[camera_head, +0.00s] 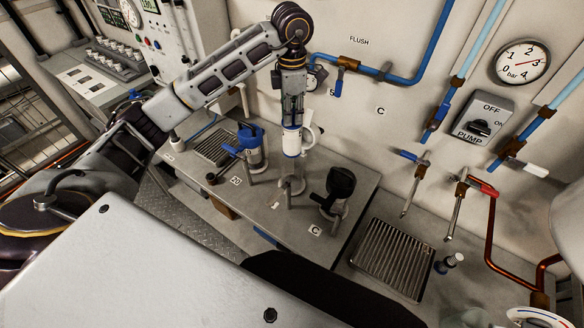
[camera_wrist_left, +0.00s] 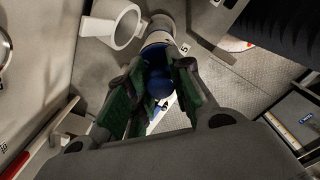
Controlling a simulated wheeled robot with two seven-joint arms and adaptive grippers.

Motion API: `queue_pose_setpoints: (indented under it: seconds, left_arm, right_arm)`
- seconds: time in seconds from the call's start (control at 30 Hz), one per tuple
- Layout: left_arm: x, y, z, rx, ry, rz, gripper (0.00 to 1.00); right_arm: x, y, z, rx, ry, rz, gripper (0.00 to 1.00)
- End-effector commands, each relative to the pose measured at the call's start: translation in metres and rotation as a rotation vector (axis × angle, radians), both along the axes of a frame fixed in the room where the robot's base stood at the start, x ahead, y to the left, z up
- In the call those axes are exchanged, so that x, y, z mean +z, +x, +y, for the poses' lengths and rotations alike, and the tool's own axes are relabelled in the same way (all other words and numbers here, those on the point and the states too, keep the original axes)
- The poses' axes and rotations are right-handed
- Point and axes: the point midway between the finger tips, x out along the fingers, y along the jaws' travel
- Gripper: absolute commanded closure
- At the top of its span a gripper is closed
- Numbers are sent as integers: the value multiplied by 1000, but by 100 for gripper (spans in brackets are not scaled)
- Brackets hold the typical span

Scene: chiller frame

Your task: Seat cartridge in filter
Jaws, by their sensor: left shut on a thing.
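My left gripper (camera_head: 292,118) points down over the bench and is shut on the cartridge (camera_head: 292,142), a white cylinder with a blue band. In the left wrist view, the green-padded fingers (camera_wrist_left: 153,98) close around the blue knob (camera_wrist_left: 158,82) of the cartridge; its pale body (camera_wrist_left: 158,38) extends beyond them. In the head view the cartridge is upright above a metal filter stand (camera_head: 291,186). I cannot tell whether its lower end touches or enters the stand. My right gripper is not in view.
A blue-topped unit (camera_head: 250,150) stands left of the cartridge and a black-topped unit (camera_head: 338,188) to its right. A white ring-shaped part (camera_wrist_left: 112,26) is close beside the cartridge. Wall pipes, valves and a drain grate (camera_head: 394,258) lie to the right. The front of the bench (camera_head: 262,205) is largely clear.

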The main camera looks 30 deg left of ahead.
Motion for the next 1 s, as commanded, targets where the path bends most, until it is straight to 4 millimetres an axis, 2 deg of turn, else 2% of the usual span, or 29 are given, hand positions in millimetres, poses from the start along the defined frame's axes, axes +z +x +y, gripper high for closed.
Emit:
queue_pose_setpoints:
  seconds: [0.37, 1.0]
  left_arm:
    - [-34, -1, 0, 0, 0, 3, 100]
    - [-116, -1, 0, 1, -1, 3, 100]
  right_arm:
    - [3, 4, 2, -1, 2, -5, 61]
    - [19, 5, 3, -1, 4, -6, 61]
